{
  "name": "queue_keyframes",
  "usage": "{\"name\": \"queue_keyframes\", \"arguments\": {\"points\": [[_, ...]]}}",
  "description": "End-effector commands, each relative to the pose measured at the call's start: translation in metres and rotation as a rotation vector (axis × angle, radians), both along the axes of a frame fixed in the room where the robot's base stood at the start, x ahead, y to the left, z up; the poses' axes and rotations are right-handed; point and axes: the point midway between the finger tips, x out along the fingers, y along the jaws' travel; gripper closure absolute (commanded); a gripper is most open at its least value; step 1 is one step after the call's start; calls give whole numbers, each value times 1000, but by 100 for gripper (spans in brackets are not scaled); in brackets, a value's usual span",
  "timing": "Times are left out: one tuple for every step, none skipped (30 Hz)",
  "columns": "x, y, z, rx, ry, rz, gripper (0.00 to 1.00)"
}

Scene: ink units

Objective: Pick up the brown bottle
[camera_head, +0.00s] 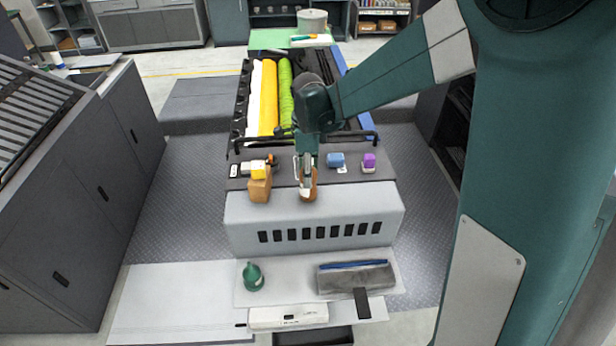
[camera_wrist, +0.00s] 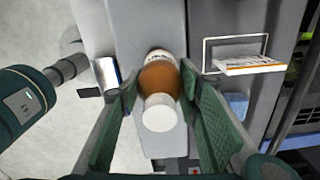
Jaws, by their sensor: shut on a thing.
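The brown bottle (camera_head: 309,194) stands near the front edge of the dark shelf on the machine, below my arm. In the wrist view the bottle (camera_wrist: 160,80) shows an orange-brown body, a pale label band and a white cap turned toward the camera. My gripper (camera_head: 306,174) reaches down over it. In the wrist view the two green finger pads of my gripper (camera_wrist: 158,84) lie on either side of the bottle, shut on it. The pads hide part of its sides. I cannot tell whether its base touches the shelf.
A brown container with a yellow top (camera_head: 260,187) stands just left of the bottle. A blue block (camera_head: 335,160) and a purple block (camera_head: 369,161) sit to the right. A black rail and coloured rollers (camera_head: 269,95) lie behind. A green bottle (camera_head: 253,277) stands on the lower front ledge.

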Motion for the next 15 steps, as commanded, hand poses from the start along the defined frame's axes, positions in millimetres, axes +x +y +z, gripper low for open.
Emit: {"name": "queue_keyframes", "arguments": {"points": [[0, 0, 4, 0, 0, 0, 84], [0, 0, 7, 0, 0, 0, 84], [0, 0, 11, 0, 0, 0, 84], [0, 0, 14, 0, 0, 0, 84], [0, 0, 18, 0, 0, 0, 84], [0, 0, 23, 0, 0, 0, 84], [0, 0, 27, 0, 0, 0, 84], [0, 0, 31, 0, 0, 0, 84], [0, 0, 37, 0, 0, 0, 84], [0, 0, 41, 0, 0, 0, 84], [0, 0, 46, 0, 0, 0, 84], [0, 0, 51, 0, 0, 0, 84], [0, 0, 56, 0, 0, 0, 84], [0, 0, 60, 0, 0, 0, 84], [0, 0, 65, 0, 0, 0, 84]]}}
